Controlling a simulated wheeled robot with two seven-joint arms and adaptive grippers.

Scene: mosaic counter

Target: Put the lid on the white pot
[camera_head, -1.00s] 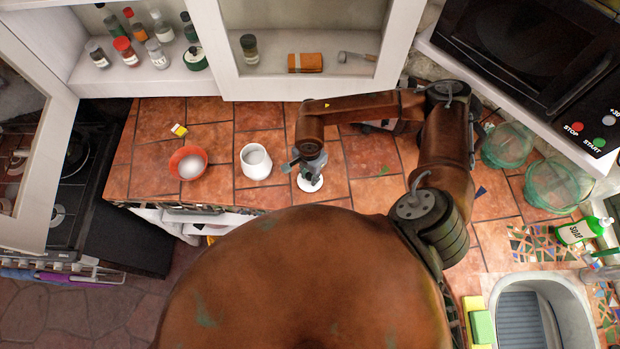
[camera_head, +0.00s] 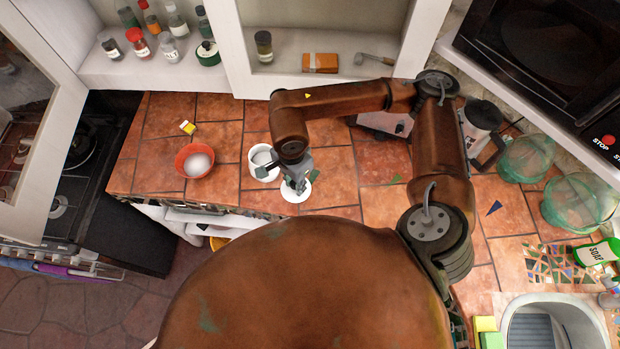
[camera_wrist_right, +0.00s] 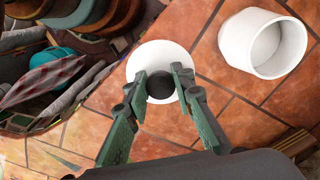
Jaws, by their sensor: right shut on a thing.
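The white pot (camera_head: 259,155) stands open on the tiled counter, partly hidden by my right wrist in the head view. It also shows at the upper right of the right wrist view (camera_wrist_right: 240,45), with its opening uncovered. The lid (camera_head: 297,196) is a flat white disc with a dark round knob, to the right of the pot and nearer to me. My right gripper (camera_head: 297,186) is shut on the lid's knob, which sits between its fingers in the wrist view (camera_wrist_right: 160,82). I cannot tell how high the lid is above the counter. My left gripper is not in view.
A red bowl (camera_head: 190,170) with white contents stands left of the pot, and a small yellow item (camera_head: 188,128) lies behind it. Green glass jars (camera_head: 525,157), a soap bottle (camera_head: 598,252) and a sink (camera_head: 510,312) are at the right. The counter's front edge is close to the lid.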

